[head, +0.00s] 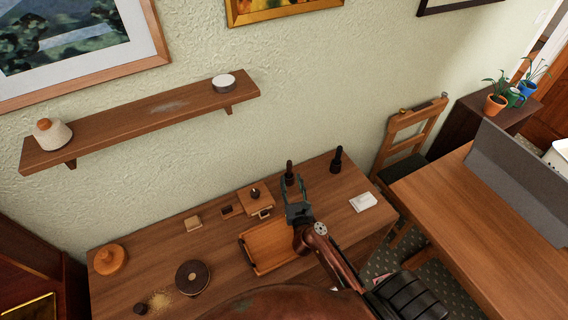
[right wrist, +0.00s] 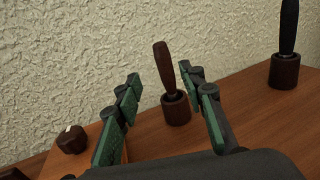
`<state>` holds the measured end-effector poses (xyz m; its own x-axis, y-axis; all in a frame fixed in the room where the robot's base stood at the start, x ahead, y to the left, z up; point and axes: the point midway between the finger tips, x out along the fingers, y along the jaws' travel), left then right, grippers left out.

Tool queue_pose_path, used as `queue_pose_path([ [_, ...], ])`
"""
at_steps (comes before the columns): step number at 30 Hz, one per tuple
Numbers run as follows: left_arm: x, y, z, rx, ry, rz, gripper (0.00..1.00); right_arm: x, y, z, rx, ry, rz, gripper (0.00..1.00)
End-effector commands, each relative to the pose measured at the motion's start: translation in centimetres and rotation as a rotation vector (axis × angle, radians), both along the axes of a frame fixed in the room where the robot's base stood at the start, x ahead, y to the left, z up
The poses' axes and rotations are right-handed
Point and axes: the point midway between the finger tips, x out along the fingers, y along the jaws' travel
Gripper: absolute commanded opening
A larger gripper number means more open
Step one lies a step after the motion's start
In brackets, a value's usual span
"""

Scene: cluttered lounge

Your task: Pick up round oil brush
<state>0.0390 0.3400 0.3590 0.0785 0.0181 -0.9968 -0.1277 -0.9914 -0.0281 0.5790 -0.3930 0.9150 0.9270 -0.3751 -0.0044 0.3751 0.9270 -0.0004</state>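A brown wooden handle (right wrist: 163,66) stands tilted in a dark round holder (right wrist: 176,109) in the right wrist view. It also shows near the back of the desk in the head view, as a dark upright handle (head: 289,170). A second, black handle (right wrist: 289,27) stands in a similar holder to the right; it also shows in the head view (head: 337,158). I cannot tell by looks which is the round oil brush. My right gripper (head: 296,188) is open, with the brown handle in the gap between its fingers and no contact visible. My left gripper is not in view.
A wooden tray (head: 265,248) and a small box with a knob (head: 256,196) lie left of my right gripper.

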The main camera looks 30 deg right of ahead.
Motion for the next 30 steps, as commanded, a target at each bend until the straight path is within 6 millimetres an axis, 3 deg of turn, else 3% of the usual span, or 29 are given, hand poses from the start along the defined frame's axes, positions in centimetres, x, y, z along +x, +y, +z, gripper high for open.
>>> queue_pose_path([
  [11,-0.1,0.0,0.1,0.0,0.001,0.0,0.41,2.4,-2.1,0.2,-0.003,-0.001,-0.012,0.37],
  [21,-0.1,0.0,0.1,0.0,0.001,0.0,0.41,6.3,-4.0,0.4,-0.001,0.0,-0.01,0.37],
  [30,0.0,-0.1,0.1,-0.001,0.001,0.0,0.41,6.6,-3.9,0.4,-0.001,0.0,-0.008,0.35],
])
